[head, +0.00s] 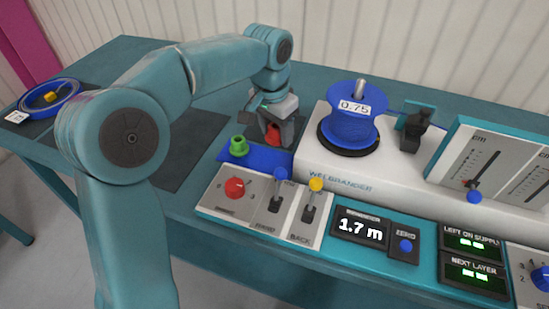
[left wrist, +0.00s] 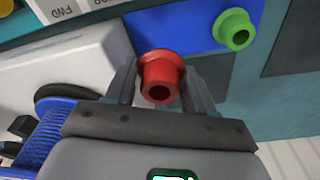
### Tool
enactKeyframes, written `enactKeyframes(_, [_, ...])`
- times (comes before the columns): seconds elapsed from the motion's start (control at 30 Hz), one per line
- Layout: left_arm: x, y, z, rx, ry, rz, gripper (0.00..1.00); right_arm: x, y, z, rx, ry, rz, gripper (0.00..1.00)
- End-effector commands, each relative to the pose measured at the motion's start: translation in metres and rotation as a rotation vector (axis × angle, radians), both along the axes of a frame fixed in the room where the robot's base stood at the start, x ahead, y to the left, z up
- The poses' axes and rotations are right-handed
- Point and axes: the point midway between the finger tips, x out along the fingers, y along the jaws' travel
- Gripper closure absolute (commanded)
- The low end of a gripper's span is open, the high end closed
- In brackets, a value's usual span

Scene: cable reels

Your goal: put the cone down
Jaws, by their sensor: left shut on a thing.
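My left gripper (head: 273,128) is shut on a red cone (head: 272,136), pointing down at the back edge of a blue mat (head: 262,159). In the left wrist view the red cone (left wrist: 160,72) sits between the two fingers, its hollow end facing the camera. It overlaps the edge of the blue mat (left wrist: 175,25) there; I cannot tell whether it touches the surface. A green cone (head: 239,146) stands on the mat's left part, apart from the gripper, and also shows in the left wrist view (left wrist: 235,30). My right gripper is not in view.
The white winding machine with a blue cable reel (head: 349,124) stands close right of the gripper. A control panel with levers (head: 279,192) lies in front of the mat. A dark bare pad (head: 190,150) is on the left. A blue ring-shaped coil (head: 52,98) lies far left.

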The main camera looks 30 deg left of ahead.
Motion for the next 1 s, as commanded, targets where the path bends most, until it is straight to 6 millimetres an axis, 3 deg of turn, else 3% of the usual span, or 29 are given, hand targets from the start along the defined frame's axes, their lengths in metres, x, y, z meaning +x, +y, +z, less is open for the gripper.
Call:
enactKeyframes(0.03, [-0.001,0.0,-0.014,0.0,0.002,0.0,0.77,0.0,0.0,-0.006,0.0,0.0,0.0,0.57])
enactKeyframes(0.47, [-0.001,0.002,-0.069,-0.001,0.001,0.001,0.77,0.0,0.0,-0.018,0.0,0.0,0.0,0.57])
enactKeyframes(0.9, [-0.001,0.002,-0.077,0.0,-0.001,0.001,0.77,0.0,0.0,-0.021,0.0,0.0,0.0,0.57])
enactKeyframes(0.93, [-0.001,0.002,-0.076,0.0,-0.001,0.001,0.4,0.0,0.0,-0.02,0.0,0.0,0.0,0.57])
enactKeyframes(1.0, [-0.001,0.002,-0.076,0.0,0.0,0.0,0.36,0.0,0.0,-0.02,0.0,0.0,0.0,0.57])
